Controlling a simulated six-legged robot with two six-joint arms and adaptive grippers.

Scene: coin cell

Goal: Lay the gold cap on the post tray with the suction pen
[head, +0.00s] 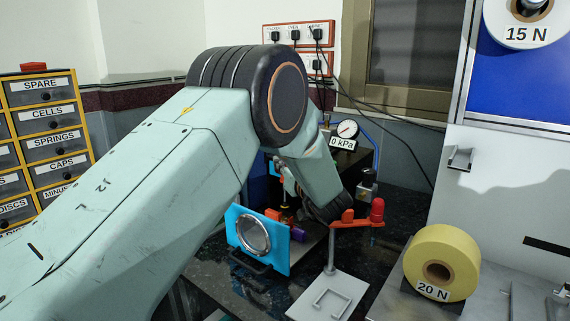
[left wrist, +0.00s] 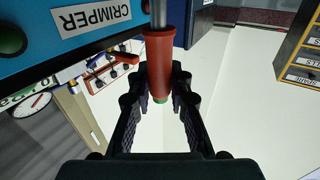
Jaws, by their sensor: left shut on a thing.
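My left gripper (left wrist: 165,84) is shut on a red handle (left wrist: 160,62) in the left wrist view. A metal rod runs from one end of the handle, and the other end is green. I cannot tell whether this is the suction pen or a lever. In the head view my left arm reaches to the bench, and its gripper is not clearly visible there. A red cylinder (head: 377,210) sits at the end of an orange bar (head: 350,220) on a stand. I cannot make out the gold cap or the post tray. My right gripper is not in view.
A blue surface labelled CRIMPER (left wrist: 94,18) is close beside the handle. A blue plate with a round window (head: 278,260) stands on the dark bench. A yellow 20 N roll (head: 460,257), a 0 kPa gauge (head: 347,129) and labelled drawers (head: 47,113) are around it.

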